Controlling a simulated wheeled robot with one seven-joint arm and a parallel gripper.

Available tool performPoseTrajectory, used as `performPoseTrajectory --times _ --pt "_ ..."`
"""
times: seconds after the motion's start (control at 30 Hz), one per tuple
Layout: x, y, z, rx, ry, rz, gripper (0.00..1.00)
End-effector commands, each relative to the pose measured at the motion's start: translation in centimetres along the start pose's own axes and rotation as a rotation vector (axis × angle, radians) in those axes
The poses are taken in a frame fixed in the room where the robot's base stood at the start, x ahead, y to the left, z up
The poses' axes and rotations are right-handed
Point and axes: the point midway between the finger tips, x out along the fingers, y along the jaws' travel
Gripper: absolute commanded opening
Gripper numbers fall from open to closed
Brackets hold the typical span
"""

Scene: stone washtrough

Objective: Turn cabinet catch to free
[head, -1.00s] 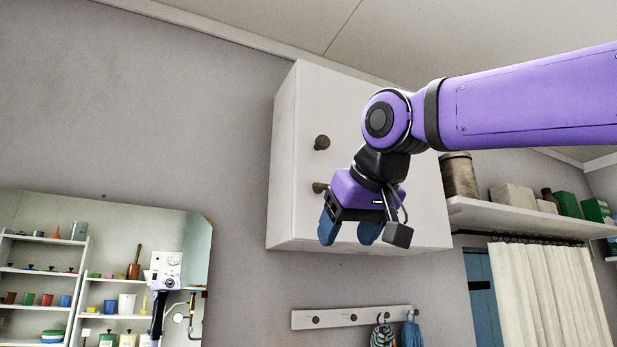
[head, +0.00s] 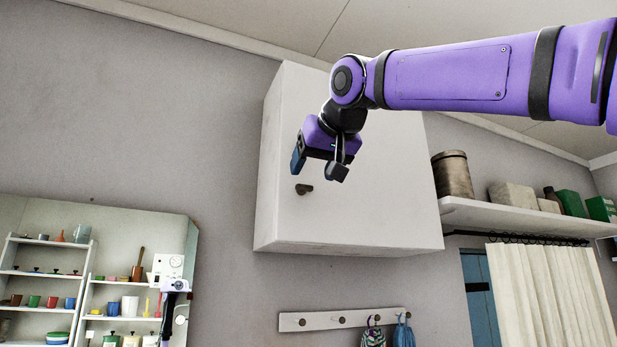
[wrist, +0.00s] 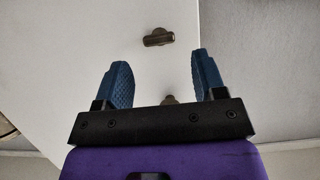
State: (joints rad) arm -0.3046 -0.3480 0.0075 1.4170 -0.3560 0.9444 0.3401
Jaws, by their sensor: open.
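The white cabinet (head: 390,190) hangs on the wall with its door closed. The small dark catch (head: 304,189) is on the lower left of the door, and its bar lies roughly level. In the wrist view the catch (wrist: 158,37) is beyond the fingertips, apart from them. My gripper (head: 317,168) is open and empty, pointing down in front of the door, just above the catch. In the wrist view its blue fingers (wrist: 160,62) stand wide apart. A round knob (wrist: 170,100) shows between them, partly hidden by the gripper body; in the head view my gripper hides it.
A shelf (head: 500,213) with a canister (head: 452,175) and boxes is to the right of the cabinet. A peg rail (head: 342,319) with hanging cloths is below. A mirror (head: 120,215) is at lower left. The wall left of the cabinet is clear.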

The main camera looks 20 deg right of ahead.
Motion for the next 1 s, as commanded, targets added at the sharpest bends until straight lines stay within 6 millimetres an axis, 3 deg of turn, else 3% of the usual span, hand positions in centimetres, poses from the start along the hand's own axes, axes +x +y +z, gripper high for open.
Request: performPoseTrajectory --times 0.23,0.6,0.83,1.0 --pt "2.8 0.0 0.0 0.000 -0.001 -0.001 0.64" --pt "3.2 0.0 0.0 0.000 0.000 0.000 0.64" --pt "3.2 0.0 0.0 0.000 0.000 0.000 0.14" --pt "3.2 0.0 0.0 -0.004 0.000 0.002 0.14"
